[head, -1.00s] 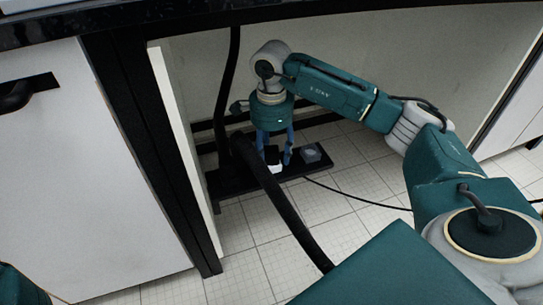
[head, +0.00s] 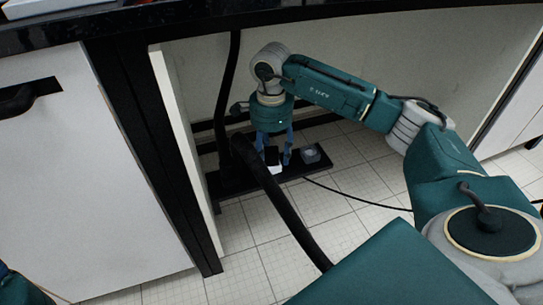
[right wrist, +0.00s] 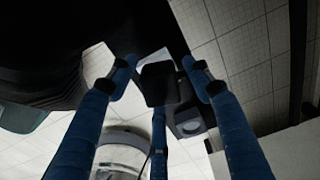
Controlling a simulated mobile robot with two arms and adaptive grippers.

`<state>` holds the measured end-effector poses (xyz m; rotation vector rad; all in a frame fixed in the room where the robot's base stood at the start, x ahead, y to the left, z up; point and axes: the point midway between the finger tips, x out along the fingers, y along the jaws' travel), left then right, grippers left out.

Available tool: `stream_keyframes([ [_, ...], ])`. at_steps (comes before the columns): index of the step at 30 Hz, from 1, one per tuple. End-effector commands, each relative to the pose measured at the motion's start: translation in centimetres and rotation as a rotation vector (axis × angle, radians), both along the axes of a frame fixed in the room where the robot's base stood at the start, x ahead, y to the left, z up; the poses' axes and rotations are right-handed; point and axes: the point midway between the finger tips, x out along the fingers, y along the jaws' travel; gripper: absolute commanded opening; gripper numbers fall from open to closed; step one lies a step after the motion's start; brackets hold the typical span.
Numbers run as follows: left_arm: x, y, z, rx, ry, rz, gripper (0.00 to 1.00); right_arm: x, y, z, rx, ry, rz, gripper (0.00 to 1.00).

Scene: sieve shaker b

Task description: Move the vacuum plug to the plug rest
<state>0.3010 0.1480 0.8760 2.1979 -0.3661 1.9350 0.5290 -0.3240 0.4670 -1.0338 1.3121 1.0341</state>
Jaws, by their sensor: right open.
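A small black block, which looks like the vacuum plug (head: 271,155), stands on a black base on the floor under the bench. In the right wrist view the plug (right wrist: 158,85) shows between the fingertips, with a gap to the fingers on either side. My right gripper (head: 273,152) points down around it, with its blue fingers open. A grey block with a round top (head: 310,154) sits just right of the gripper; it also shows in the right wrist view (right wrist: 189,120). I cannot tell whether it is the plug rest. My left gripper is not in view.
The black base (head: 228,187) lies on the tiled floor (head: 290,255). A thick black hose (head: 285,210) runs up close to the gripper. A thin cable (head: 365,202) trails right. A white cabinet (head: 85,180) and a dark post (head: 160,150) stand at left.

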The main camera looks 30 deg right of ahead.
Motion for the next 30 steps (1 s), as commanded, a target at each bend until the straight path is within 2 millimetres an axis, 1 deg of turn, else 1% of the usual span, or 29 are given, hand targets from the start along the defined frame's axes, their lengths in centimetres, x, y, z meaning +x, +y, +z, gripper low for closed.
stream_keyframes([
  [1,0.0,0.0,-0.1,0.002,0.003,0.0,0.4,0.0,0.0,0.0,0.0,0.0,0.0,0.44],
  [7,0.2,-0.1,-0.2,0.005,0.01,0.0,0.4,0.0,0.0,0.0,0.0,0.0,0.0,0.04],
  [8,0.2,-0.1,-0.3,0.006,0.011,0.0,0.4,0.0,0.0,0.0,0.0,0.0,0.0,0.44],
  [9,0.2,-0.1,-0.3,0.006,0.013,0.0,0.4,0.0,0.0,0.0,0.0,0.0,0.0,0.52],
  [11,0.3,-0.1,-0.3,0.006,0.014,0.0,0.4,0.0,0.0,0.0,0.0,0.0,0.0,0.62],
  [20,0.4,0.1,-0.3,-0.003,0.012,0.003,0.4,0.0,0.0,-0.1,0.001,-0.001,0.0,0.62],
  [24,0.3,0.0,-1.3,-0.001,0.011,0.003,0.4,0.0,0.1,-0.4,0.001,-0.002,0.001,0.62],
  [25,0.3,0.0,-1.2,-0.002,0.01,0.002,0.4,-0.1,0.1,0.0,0.001,-0.002,0.001,0.62],
  [26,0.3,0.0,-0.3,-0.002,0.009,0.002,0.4,0.0,0.0,1.1,0.0,-0.004,0.0,0.62],
  [29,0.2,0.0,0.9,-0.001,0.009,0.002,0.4,0.0,0.0,3.1,0.001,-0.004,0.0,0.62],
  [30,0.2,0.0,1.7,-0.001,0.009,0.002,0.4,-0.1,0.0,4.1,0.0,-0.003,0.0,0.62],
])
